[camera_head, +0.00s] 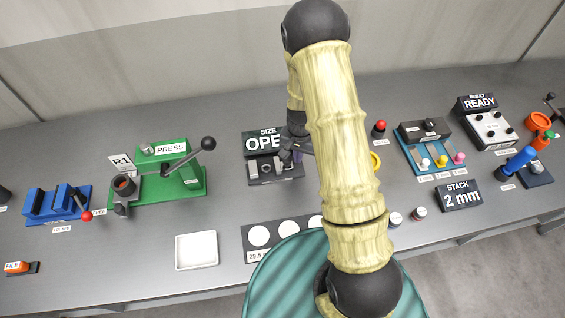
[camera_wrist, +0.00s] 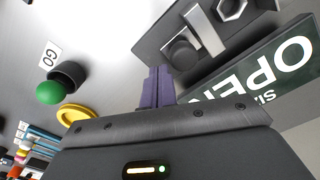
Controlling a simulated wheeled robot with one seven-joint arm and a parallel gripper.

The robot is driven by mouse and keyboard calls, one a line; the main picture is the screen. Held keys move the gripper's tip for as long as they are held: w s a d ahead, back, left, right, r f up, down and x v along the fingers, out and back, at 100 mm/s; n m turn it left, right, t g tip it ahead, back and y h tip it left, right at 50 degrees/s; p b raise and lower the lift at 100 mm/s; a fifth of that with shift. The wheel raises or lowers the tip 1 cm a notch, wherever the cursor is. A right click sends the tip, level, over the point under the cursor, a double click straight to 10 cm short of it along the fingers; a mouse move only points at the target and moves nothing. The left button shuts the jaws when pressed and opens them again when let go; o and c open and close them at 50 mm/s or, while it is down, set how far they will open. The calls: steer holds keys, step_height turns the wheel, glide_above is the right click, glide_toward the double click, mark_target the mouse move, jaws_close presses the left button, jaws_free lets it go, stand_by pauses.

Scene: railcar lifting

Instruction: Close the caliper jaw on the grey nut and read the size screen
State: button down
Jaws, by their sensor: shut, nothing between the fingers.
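The caliper (camera_head: 275,180) is a black block in the middle of the bench. In the wrist view, its black base (camera_wrist: 150,47) carries a silver jaw bar (camera_wrist: 205,28) and a black round knob (camera_wrist: 183,55). The grey hexagonal nut (camera_wrist: 230,9) sits on the base, on the far side of the bar from the knob. The size screen (camera_head: 262,141) is partly hidden by my arm; in the wrist view the screen (camera_wrist: 270,70) reads OPEN, upside down. My gripper (camera_wrist: 158,72) is shut and empty, its purple fingertips beside the base near the knob. Contact cannot be told.
A green press (camera_head: 165,175) and white tray (camera_head: 197,250) are to the left. A STACK display (camera_head: 458,196) reads 2 mm; a RESULT display (camera_head: 479,103) reads READY.

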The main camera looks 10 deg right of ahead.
mark_target(288, 159)
steer(key=shift+a, duration=0.2)
steer(key=shift+a, duration=1.1)
steer(key=shift+a+p, duration=0.3)
steer(key=shift+a, duration=0.2)
steer(key=shift+d+r, duration=0.25)
steer(key=shift+d, duration=0.25)
steer(key=shift+d+r, duration=0.25)
steer(key=shift+d, duration=0.25)
